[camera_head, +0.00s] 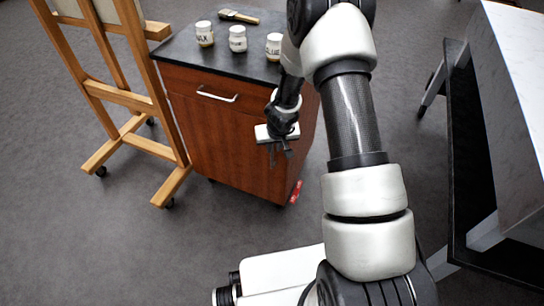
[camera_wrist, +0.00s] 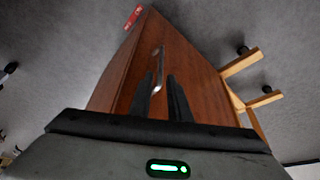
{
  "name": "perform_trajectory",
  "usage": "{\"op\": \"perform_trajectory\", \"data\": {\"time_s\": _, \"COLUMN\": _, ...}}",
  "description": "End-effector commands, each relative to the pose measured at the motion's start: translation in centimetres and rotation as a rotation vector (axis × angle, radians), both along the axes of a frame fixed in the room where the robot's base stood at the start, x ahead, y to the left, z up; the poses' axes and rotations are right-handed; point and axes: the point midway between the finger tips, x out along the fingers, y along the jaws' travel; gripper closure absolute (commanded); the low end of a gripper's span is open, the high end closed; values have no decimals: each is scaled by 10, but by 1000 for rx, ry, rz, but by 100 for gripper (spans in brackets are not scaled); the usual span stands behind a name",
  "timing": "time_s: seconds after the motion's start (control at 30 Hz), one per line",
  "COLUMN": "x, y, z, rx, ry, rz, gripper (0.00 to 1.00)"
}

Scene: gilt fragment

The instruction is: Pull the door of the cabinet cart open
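The cabinet cart (camera_head: 220,140) is reddish-brown wood with a dark top; its door forms the lower front, below a drawer with a horizontal bar handle (camera_head: 217,95). In the wrist view the cart (camera_wrist: 190,75) appears upside down, its door looking closed. A vertical metal door handle (camera_wrist: 158,67) shows near the door's edge. My gripper (camera_head: 280,150) is in front of the door's right side and hides that handle in the head view. In the wrist view my gripper (camera_wrist: 159,82) is open, its fingers apart, with the handle in line between the tips. Contact cannot be told.
Jars (camera_head: 238,39) and a brush (camera_head: 238,16) stand or lie on the cart top. A wooden easel (camera_head: 130,100) stands close on the left. A red tag (camera_head: 296,192) is at the cart's lower right corner. A pale-topped table (camera_head: 520,70) is at right. Floor in front is clear.

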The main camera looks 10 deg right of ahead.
Motion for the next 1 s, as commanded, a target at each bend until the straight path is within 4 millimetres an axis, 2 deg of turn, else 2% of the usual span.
{"op": "perform_trajectory", "data": {"time_s": 0.03, "x": 4, "y": 0, "z": -15, "rx": 0, "ry": 2, "rz": -1, "gripper": 83}}
{"op": "perform_trajectory", "data": {"time_s": 0.2, "x": 17, "y": 0, "z": -46, "rx": 1, "ry": 1, "rz": -2, "gripper": 83}}
{"op": "perform_trajectory", "data": {"time_s": 0.4, "x": 27, "y": 0, "z": -67, "rx": 0, "ry": 1, "rz": 0, "gripper": 83}}
{"op": "perform_trajectory", "data": {"time_s": 0.8, "x": 30, "y": 0, "z": -73, "rx": 0, "ry": 0, "rz": 0, "gripper": 83}}
{"op": "perform_trajectory", "data": {"time_s": 0.9, "x": 30, "y": 0, "z": -73, "rx": 0, "ry": 0, "rz": 0, "gripper": 98}}
{"op": "perform_trajectory", "data": {"time_s": 1.0, "x": 30, "y": 0, "z": -73, "rx": 1, "ry": 0, "rz": 0, "gripper": 100}}
